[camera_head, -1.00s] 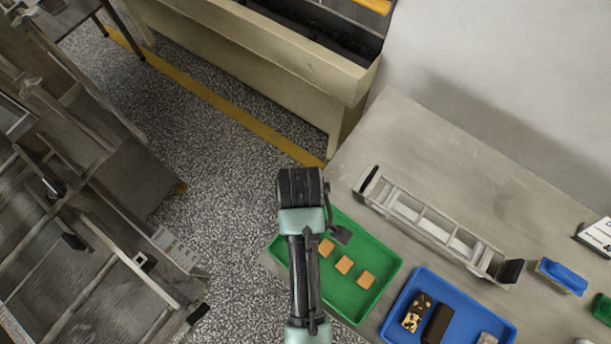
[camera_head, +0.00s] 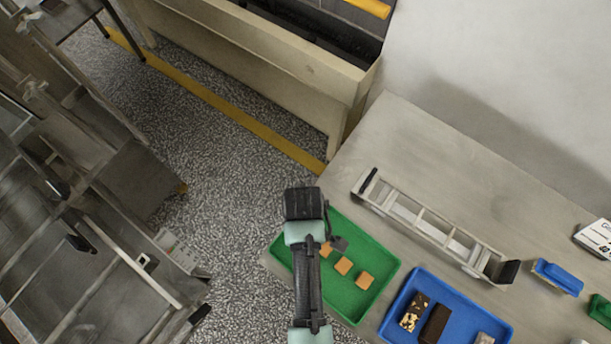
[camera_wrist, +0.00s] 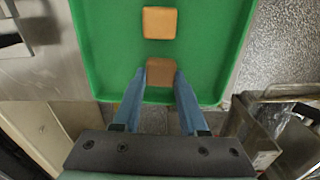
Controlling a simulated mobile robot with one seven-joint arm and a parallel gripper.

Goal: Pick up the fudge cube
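Several tan fudge cubes lie in a row on a green tray (camera_head: 352,304). In the head view the cube at the upper left end (camera_head: 326,250) is partly covered by my arm; the middle cube (camera_head: 343,266) and the lower right cube (camera_head: 365,281) are clear. In the wrist view my gripper (camera_wrist: 160,74) is open, with its two blue fingers apart. A shaded cube (camera_wrist: 160,71) shows between the fingertips; I cannot tell whether they are around it or still above it. Another cube (camera_wrist: 160,22) lies farther along the tray. My fingers are mostly hidden in the head view.
A blue tray (camera_head: 464,308) with dark bars stands right of the green tray. A grey ladder-like rack (camera_head: 430,228) lies behind both on the metal table (camera_head: 440,150). A blue-handled brush (camera_head: 558,277) is at the right. Floor lies left of the table.

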